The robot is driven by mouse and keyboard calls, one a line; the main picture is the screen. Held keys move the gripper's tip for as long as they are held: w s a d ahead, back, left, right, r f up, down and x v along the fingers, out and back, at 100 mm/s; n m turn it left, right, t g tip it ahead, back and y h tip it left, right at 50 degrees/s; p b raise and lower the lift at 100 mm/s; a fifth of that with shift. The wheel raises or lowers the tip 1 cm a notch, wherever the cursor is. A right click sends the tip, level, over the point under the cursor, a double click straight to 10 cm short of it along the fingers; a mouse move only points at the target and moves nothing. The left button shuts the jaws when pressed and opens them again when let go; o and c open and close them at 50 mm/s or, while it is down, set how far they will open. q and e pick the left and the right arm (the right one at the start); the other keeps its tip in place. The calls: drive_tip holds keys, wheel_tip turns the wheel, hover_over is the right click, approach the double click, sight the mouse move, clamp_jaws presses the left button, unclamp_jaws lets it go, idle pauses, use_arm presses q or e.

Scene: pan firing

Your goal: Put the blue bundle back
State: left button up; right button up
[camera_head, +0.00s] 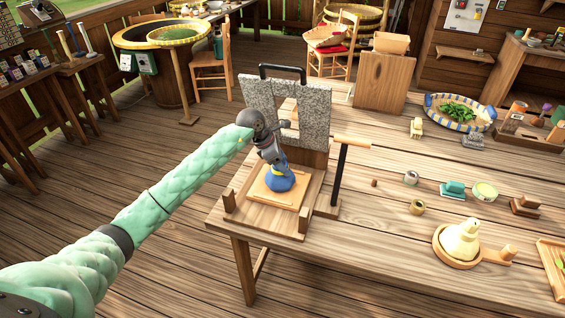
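The blue bundle (279,181), with a small yellow patch, is at a square wooden board (263,197) in a wooden stand at the table's left end. My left gripper (276,163) points down at the top of the bundle, and its fingertips meet or overlap the bundle there. The fingers are too small and dark to tell whether they are shut on it. I cannot tell whether the bundle rests on the board or hangs just above it. My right gripper is not in view.
A grey speckled slab (315,112) with a notch stands just behind the bundle. A T-handled post (340,172) stands close to its right. Small items, a yellow lump on a round board (458,258) and a bowl of greens (458,110) lie farther right. The table's front middle is clear.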

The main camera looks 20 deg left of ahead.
use_arm(q)
drive_tip(key=shift+o, duration=0.3)
drive_tip(key=shift+r, duration=0.1)
drive_tip(key=shift+a+r, duration=0.2)
drive_tip(key=shift+r, duration=0.05)
drive_tip(key=shift+s+a+r, duration=0.15)
drive_tip(key=shift+r, duration=0.15)
drive_tip(key=b+v, duration=0.4)
drive_tip(key=v, duration=0.6)
drive_tip(key=shift+r, duration=0.35)
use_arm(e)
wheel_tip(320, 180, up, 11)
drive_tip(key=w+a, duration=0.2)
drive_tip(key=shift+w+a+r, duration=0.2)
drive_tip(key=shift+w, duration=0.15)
use_arm(q)
drive_tip(key=shift+s+a, duration=0.1)
